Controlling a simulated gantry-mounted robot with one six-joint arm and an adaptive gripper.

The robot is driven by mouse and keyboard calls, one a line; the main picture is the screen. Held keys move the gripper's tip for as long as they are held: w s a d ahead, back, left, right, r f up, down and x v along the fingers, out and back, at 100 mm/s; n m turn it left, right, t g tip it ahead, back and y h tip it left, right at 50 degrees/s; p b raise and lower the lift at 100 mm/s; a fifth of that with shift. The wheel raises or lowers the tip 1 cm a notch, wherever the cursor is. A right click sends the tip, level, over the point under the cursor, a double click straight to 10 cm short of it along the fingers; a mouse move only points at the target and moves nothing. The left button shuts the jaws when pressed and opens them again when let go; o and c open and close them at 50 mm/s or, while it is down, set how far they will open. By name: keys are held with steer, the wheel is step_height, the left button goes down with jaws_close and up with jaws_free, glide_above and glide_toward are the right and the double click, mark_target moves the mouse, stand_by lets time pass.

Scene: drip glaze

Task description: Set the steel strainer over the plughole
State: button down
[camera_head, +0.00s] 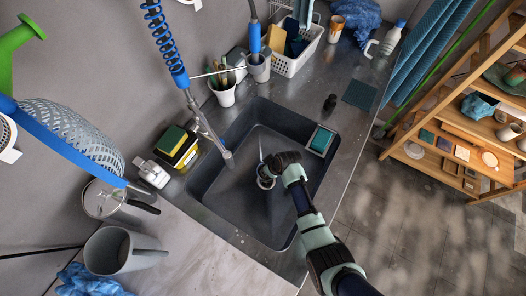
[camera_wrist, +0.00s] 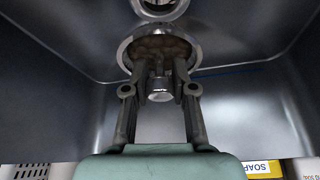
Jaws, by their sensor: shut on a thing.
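My gripper (camera_wrist: 160,75) is shut on the central knob of the steel strainer (camera_wrist: 158,92) in the wrist view. The strainer is a round steel cup with a bright rim, and brown matter shows inside it. The plughole (camera_wrist: 160,8) is a steel ring at the top edge of the wrist view, partly cut off, just beyond the strainer and not covered by it. In the head view my gripper (camera_head: 274,165) reaches down into the dark grey sink (camera_head: 226,196) near its middle, with the strainer (camera_head: 265,182) under it. The gap between strainer and sink floor cannot be told.
A hanging spray tap (camera_head: 209,130) comes down at the sink's left. A sponge holder (camera_head: 321,140) sits at the sink's right rim, and a yellow-green sponge box (camera_head: 176,145) stands left. Cups (camera_head: 258,67) and a white basket (camera_head: 296,60) stand behind. The sink floor around the gripper is clear.

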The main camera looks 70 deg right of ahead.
steer(key=shift+a+f+b, duration=0.1)
steer(key=shift+f+b, duration=0.25)
steer(key=shift+b, duration=0.05)
step_height(320, 180, down, 6)
steer(key=b, duration=0.6)
steer(key=shift+f, duration=0.1)
steer(key=shift+f+b, duration=0.65)
steer(key=shift+f, duration=0.35)
stand_by(0.6)
steer(key=c, duration=0.9)
jaws_free()
steer(key=shift+o, duration=0.2)
steer(key=shift+s+r, duration=0.1)
